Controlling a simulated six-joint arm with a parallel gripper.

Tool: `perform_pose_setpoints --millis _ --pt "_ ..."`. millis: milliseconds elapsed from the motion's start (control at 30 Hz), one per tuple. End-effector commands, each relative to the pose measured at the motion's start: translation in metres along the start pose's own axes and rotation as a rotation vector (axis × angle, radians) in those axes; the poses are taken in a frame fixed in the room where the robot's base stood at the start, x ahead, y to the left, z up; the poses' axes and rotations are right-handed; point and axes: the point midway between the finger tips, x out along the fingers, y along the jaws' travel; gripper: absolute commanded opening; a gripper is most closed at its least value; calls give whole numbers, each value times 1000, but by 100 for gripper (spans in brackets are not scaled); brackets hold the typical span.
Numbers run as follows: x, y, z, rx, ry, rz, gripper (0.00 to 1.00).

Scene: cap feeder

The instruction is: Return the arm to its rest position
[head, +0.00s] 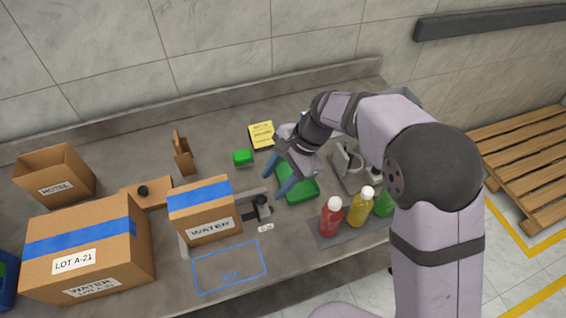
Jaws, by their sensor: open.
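My gripper (281,179) is in the head view, near the middle of the grey counter (225,125). Its blue-grey fingers point down and to the left, apart, and I see nothing held between them. My arm comes in from the right and bends over the counter to it. The fingers are close to a green tray-like thing (303,186), which the gripper partly covers. I cannot tell whether they touch it. A black-ended device (262,206) stands just in front of the fingers, beside a box labelled WATER (205,216).
Red (330,218) and yellow (361,208) bottles stand below my forearm, with a green one (384,204) partly hidden. A large taped box (85,255) and an open box (55,178) stand left. A green block (242,157) and yellow card (261,135) lie behind. The blue-outlined area (229,267) is clear.

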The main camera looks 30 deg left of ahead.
Motion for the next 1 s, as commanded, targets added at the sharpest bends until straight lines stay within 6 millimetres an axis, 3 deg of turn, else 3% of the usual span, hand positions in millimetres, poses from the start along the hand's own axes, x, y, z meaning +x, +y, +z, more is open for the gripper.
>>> perform_pose_setpoints --millis 167,267,367,733,1000 --pt "0 2 -1 0 2 2 43" --pt "-4 15 -5 2 15 16 43" --pt "-12 40 -13 4 41 44 43" --pt "-49 192 -45 8 184 203 43" --pt "-99 280 -88 -277 275 231 43"
